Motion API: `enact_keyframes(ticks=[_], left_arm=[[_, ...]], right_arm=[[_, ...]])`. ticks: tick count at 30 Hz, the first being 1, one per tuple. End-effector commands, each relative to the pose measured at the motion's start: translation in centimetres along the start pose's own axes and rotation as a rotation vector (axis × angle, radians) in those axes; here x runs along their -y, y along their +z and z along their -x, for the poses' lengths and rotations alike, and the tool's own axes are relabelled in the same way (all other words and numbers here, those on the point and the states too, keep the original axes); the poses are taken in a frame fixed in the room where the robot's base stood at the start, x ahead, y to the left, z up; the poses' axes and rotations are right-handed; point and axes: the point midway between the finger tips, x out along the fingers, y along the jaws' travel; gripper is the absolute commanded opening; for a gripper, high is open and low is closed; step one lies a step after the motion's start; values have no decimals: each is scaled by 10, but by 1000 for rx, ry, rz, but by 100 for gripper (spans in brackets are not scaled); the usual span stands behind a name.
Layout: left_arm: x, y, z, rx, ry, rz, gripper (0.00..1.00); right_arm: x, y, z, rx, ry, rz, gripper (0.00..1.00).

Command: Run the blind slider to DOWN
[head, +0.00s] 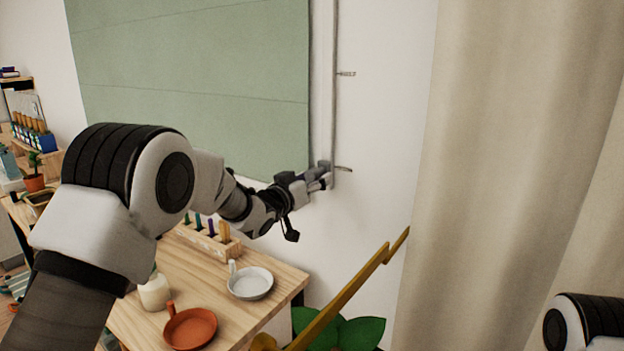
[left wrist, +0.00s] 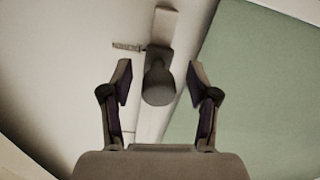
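The green blind (head: 200,80) hangs on the wall, and part of it shows in the left wrist view (left wrist: 265,90). A thin vertical track (head: 334,90) runs beside its right edge, with small marks on the wall beside it. The slider (head: 324,166), a dark grey knob, is low on the track by the lower mark. In the left wrist view the slider knob (left wrist: 159,80) lies between my open fingers, with a gap on each side. My left gripper (head: 312,182) is at the slider in the head view. My right gripper is not in view.
Below stands a wooden table (head: 285,279) with a white pan (head: 250,283), an orange pan (head: 190,328), a candle (head: 154,292) and a peg rack (head: 215,240). A brass lamp arm (head: 340,300) and a beige curtain (head: 500,150) are to the right.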

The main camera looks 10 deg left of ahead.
Motion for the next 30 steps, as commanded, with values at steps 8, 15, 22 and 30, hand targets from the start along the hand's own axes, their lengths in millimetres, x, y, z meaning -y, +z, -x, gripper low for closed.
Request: enact_keyframes(ticks=[8,15,22,30], left_arm=[[1,-2,13,-1,-1,0,60],[1,-2,72,-1,-2,3,60],[1,0,114,1,-1,2,60],[0,0,119,0,1,0,60]], right_arm=[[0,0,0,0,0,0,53],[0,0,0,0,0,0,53],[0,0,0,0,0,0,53],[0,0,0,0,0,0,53]])
